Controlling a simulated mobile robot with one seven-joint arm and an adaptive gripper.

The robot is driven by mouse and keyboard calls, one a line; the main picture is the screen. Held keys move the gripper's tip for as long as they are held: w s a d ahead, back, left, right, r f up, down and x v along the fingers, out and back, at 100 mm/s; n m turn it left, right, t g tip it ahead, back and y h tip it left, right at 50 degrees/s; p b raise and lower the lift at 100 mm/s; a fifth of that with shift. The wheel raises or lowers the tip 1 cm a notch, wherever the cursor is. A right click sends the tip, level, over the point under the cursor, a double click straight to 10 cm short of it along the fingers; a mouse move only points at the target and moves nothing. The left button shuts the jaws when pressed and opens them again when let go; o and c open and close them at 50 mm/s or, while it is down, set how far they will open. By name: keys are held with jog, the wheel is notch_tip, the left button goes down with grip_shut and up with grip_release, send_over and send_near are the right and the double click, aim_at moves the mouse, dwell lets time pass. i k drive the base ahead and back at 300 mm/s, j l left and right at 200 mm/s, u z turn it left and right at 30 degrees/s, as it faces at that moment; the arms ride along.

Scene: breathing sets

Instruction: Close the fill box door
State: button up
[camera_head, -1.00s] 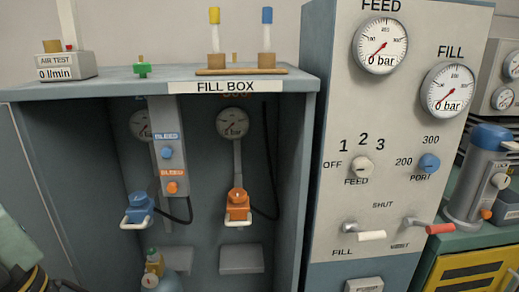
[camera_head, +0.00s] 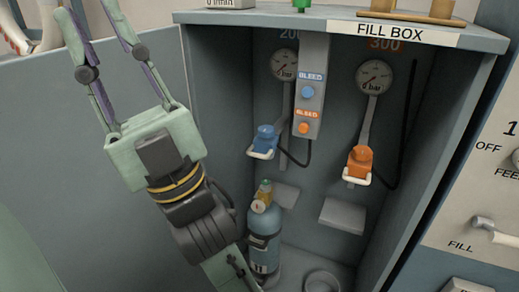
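The fill box (camera_head: 450,75) stands open, with its interior in plain view under the "FILL BOX" label. Its door (camera_head: 60,190) looks to be the broad grey-blue panel at the left, swung wide out from the box's left side. My gripper (camera_head: 85,12) is in front of this panel, pointing up the picture. Its two fingers are apart with nothing between them, and their tips reach the top edge of the view. My gripper covers part of the door; whether it touches the door cannot be told.
A blue-grey cylinder (camera_head: 264,240) stands inside the box, beside my arm in the picture. A blue connector (camera_head: 265,138) and an orange connector (camera_head: 359,164) hang inside. A ring (camera_head: 322,281) lies on the box floor. A control panel (camera_head: 480,190) stands at the right.

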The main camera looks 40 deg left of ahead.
aim_at(57, 178)
jog(key=k+j, duration=0.1)
jog(key=k, duration=0.45)
jog(key=k+j+z, duration=0.15)
jog(key=k, duration=0.4)
jog(key=k+j, duration=0.3)
jog(key=j, duration=0.2)
jog(key=k+j+z, duration=0.15)
jog(key=j, duration=0.3)
jog(key=k+j, duration=0.1)
jog(key=j, duration=0.3)
jog(key=k+j+z, duration=0.1)
jog(key=j, duration=0.3)
jog(key=k+j, duration=0.1)
jog(key=j, duration=0.3)
jog(key=i+j, duration=0.1)
jog(key=j, duration=0.25)
jog(key=i+j+z, duration=0.1)
jog(key=j, duration=0.3)
jog(key=i+j, duration=0.1)
jog(key=j, duration=0.3)
jog(key=k+z, duration=0.25)
jog(key=k, duration=0.7)
